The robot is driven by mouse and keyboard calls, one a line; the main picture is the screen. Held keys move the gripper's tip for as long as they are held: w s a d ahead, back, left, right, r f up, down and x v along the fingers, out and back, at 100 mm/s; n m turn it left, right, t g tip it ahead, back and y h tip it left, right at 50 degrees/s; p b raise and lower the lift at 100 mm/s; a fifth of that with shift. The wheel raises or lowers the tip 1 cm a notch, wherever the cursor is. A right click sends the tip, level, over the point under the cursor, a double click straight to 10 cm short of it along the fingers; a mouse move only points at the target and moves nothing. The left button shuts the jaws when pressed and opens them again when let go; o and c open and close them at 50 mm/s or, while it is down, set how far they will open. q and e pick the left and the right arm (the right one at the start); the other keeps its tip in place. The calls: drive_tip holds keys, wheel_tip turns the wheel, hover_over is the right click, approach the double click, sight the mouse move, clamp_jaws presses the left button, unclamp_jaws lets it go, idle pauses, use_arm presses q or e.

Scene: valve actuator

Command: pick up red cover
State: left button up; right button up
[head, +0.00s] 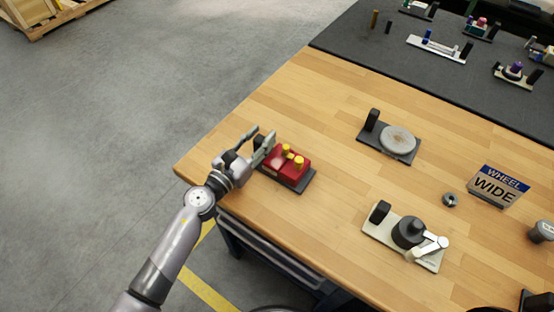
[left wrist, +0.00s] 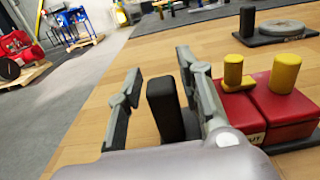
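The red cover (head: 283,167), with yellow knobs on top, sits on a dark base plate (head: 306,184) near the table's left corner. The red part (left wrist: 285,108) also shows at the right of the left wrist view. My left gripper (head: 261,141) is open beside its left end. In the left wrist view the fingers (left wrist: 163,95) stand apart on either side of a black upright block (left wrist: 168,112). I cannot tell whether they touch it. The right finger is close to the red part and overlaps its edge. My right gripper is not in view.
A plate with a round grey disc (head: 398,140) stands farther back. A light plate with a dark knob and white lever (head: 408,233) is to the right, near a small ring (head: 449,200) and a "WHEEL WIDE" sign (head: 497,187). A dark mat (head: 400,60) holds several assemblies.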

use_arm(q)
clamp_jaws()
idle(0.7)
